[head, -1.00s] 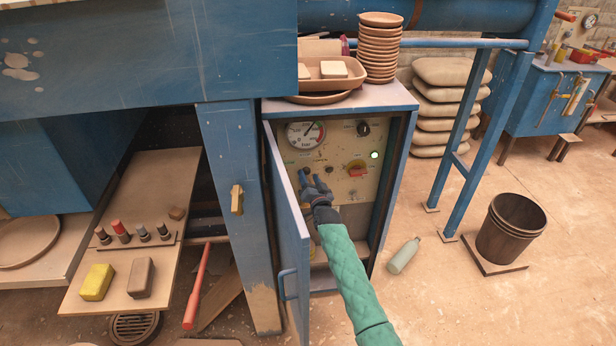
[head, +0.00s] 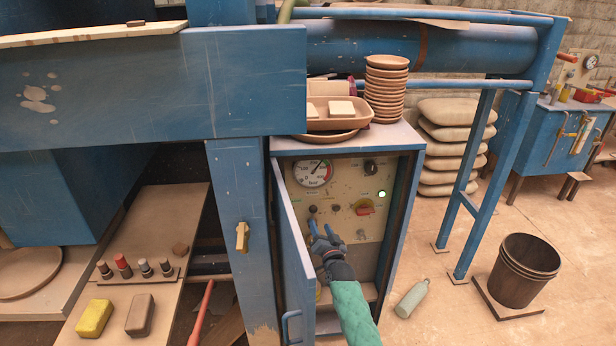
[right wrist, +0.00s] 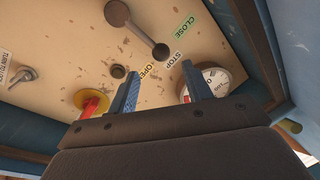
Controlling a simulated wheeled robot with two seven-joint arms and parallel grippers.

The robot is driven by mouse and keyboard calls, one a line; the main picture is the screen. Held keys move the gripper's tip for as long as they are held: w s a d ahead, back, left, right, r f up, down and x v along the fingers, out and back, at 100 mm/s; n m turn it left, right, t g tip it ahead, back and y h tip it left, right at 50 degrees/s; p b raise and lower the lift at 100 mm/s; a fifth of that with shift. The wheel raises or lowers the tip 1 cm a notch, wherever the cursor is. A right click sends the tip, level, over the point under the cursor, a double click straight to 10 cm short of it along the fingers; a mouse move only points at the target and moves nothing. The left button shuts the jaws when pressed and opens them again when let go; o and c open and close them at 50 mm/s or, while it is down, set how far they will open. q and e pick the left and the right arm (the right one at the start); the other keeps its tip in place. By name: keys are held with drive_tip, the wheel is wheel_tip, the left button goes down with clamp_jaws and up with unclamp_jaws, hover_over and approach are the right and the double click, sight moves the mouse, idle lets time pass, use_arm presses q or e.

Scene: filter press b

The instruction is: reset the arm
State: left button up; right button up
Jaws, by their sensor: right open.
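My right gripper (head: 322,238) is in the open cabinet, in front of the cream control panel (head: 345,180). Its two blue fingers are apart, with nothing between them. In the right wrist view the right gripper (right wrist: 165,84) points at the panel. A dark lever (right wrist: 138,30) with a round knob lies beyond the fingertips, apart from them, near labels reading CLOSE, STOP and OPEN. A red and yellow switch (right wrist: 91,104) is by the left finger, and the pressure gauge (right wrist: 208,84) is behind the right finger. My left gripper is not in view.
The cabinet door (head: 292,265) stands open close left of my right arm. Stacked clay dishes (head: 386,90) and a tray (head: 340,122) sit on the cabinet.

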wheel_tip(320, 180, down, 4)
drive_tip(key=s+a+n+g+y, duration=0.1)
drive_tip(key=a+n+g, duration=0.15)
drive_tip(key=g, duration=0.25)
drive_tip(key=s+d+f+n+g+h, duration=0.1)
drive_tip(key=s+f+g, duration=0.3)
drive_tip(key=s, duration=1.4)
drive_tip(key=s+d+f+n+g+h, duration=0.1)
drive_tip(key=s+d+f+g, duration=0.3)
drive_tip(key=s+f, duration=0.6)
drive_tip(key=s+d+f+n+g+h, duration=0.1)
drive_tip(key=s+f, duration=0.7)
drive_tip(key=s, duration=1.9)
drive_tip(key=d+n+g, duration=0.1)
drive_tip(key=d+g, duration=0.1)
drive_tip(key=g, duration=0.1)
drive_tip(key=shift+g+h, duration=0.3)
drive_tip(key=shift+w+f, duration=0.1)
